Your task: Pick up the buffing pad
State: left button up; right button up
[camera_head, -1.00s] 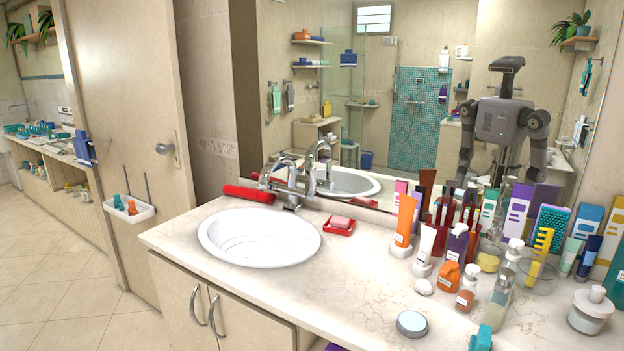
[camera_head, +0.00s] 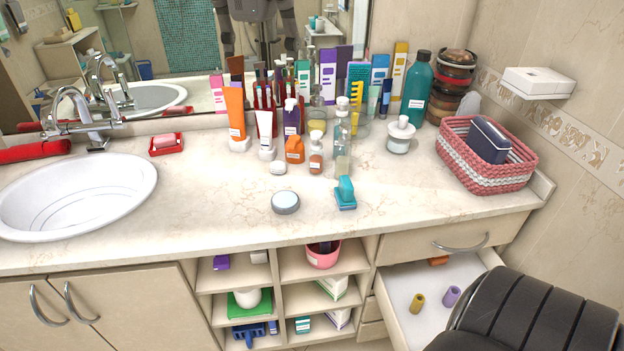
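I cannot tell for certain which item is the buffing pad. A round grey disc with a pale top (camera_head: 285,202) lies flat near the counter's front edge. A teal block-shaped item with a raised grip (camera_head: 345,194) sits just to its right. A small white rounded piece (camera_head: 278,167) lies behind the disc. Neither of my grippers is in view, and nothing visible touches these items.
Bottles and tubes crowd the back of the counter (camera_head: 200,220), including an orange bottle (camera_head: 294,149). A pink-and-white basket (camera_head: 490,182) stands at right. Below it, a drawer (camera_head: 400,287) is open. A black padded seat (camera_head: 540,315) fills the lower right. Front-right counter is clear.

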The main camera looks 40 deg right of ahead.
aim_at(345, 198)
jog(key=z, duration=0.4)
jog(key=j+z, duration=0.15)
jog(key=z, duration=0.7)
jog(key=j+z, duration=0.15)
jog(key=z, duration=0.25)
